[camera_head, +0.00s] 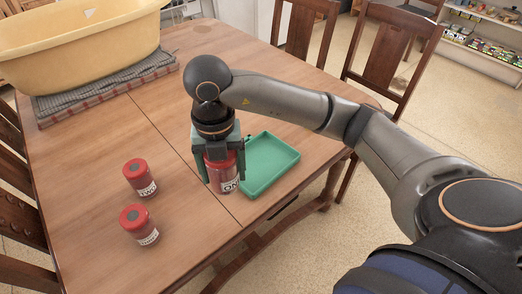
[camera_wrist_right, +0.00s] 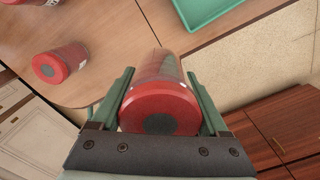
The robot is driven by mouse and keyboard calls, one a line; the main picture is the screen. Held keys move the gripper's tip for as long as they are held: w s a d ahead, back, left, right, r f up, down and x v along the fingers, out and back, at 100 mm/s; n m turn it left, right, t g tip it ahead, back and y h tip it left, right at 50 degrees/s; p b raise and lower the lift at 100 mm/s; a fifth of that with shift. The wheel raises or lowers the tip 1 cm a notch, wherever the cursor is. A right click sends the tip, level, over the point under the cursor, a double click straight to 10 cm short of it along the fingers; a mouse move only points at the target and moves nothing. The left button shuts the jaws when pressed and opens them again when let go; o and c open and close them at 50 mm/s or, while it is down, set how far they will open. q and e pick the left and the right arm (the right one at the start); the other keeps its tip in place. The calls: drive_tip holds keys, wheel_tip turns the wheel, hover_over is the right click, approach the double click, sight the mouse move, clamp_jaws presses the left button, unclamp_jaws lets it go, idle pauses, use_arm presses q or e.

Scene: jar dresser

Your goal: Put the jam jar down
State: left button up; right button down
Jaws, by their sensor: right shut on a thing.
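My right gripper (camera_head: 221,168) is shut around a red-lidded jar (camera_head: 223,178) with a dark label and white lettering. In the head view the jar is upright beside the left edge of a green tray (camera_head: 268,165). Whether its base touches the table cannot be told. In the right wrist view the held jar (camera_wrist_right: 160,95) sits between the two green fingers, and the tray (camera_wrist_right: 205,10) shows at the top. Two similar red jars (camera_head: 140,177) and (camera_head: 138,224) stand on the table to the left. Which jar holds jam cannot be read. My left gripper is not in view.
The wooden table (camera_head: 100,130) has free room in its middle and front. A yellow tub (camera_head: 80,40) rests on a folded checked cloth (camera_head: 105,95) at the back left. Chairs (camera_head: 385,55) stand around the table. Shelves (camera_head: 485,40) are far right.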

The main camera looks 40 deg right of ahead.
drive_tip(key=w+d+f+b, duration=0.1)
drive_tip(key=w+d+f, duration=0.1)
drive_tip(key=d+f, duration=0.1)
drive_tip(key=w+d+f, duration=0.2)
drive_tip(key=w+d, duration=0.1)
drive_tip(key=d, duration=0.1)
drive_tip(key=w+d+f+b, duration=0.1)
drive_tip(key=w+d+f, duration=0.1)
drive_tip(key=d+f, duration=0.1)
drive_tip(key=shift+w+d+f+b, duration=0.15)
drive_tip(key=shift+w+f+b, duration=0.15)
drive_tip(key=shift+f, duration=0.05)
drive_tip(key=shift+w+d+f, duration=0.2)
drive_tip(key=shift+d+f, duration=0.05)
drive_tip(key=shift+f, duration=0.05)
drive_tip(key=shift+w+d+f, duration=0.1)
drive_tip(key=shift+f, duration=0.8)
drive_tip(key=shift+w+d+f, duration=0.1)
drive_tip(key=shift+f, duration=0.8)
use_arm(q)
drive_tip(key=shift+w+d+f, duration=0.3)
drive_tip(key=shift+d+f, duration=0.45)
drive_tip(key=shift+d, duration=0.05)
use_arm(e)
drive_tip(key=shift+f, duration=0.1)
